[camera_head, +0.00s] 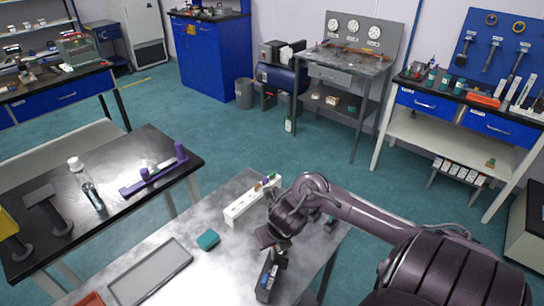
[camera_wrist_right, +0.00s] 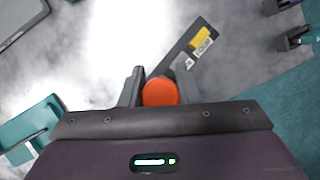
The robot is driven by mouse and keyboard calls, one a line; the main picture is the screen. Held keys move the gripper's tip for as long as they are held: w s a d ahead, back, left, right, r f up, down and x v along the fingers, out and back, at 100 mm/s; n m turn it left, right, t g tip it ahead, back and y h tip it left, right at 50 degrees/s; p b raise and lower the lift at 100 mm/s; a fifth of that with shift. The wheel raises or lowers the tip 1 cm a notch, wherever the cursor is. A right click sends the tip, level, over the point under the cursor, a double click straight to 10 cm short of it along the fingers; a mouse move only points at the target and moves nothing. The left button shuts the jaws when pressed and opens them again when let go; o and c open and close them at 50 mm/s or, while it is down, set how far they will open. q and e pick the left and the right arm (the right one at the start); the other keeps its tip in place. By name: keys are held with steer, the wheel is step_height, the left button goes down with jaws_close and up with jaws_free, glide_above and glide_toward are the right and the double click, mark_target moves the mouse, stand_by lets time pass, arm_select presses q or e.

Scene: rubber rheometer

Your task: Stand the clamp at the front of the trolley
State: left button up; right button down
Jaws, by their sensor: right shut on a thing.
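The clamp is a dark grey bar with a yellow patch and a white label in the right wrist view (camera_wrist_right: 203,38). A round orange-red part (camera_wrist_right: 160,92) shows between the fingers of my right gripper (camera_wrist_right: 159,84), which is shut on the clamp. In the head view the clamp (camera_head: 268,276) hangs below my right gripper (camera_head: 269,244), tilted, over the right part of the grey metal trolley top (camera_head: 222,262). I cannot tell whether its lower end touches the top. My left gripper is not in view.
On the trolley top are a white rack with coloured pieces (camera_head: 244,203), a teal block (camera_head: 208,240), a grey tray (camera_head: 150,273) and part of an orange-red tray (camera_head: 91,299). A black-topped table (camera_head: 110,205) stands at the left. Bare trolley top lies around the teal block.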

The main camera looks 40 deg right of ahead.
steer(key=shift+f, duration=0.15)
steer(key=c, duration=1.1)
jaws_free()
steer(key=shift+r, duration=0.2)
steer(key=shift+p+v, duration=1.85)
steer(key=shift+v, duration=4.05)
steer(key=shift+s+f, duration=0.1)
steer(key=shift+s, duration=0.05)
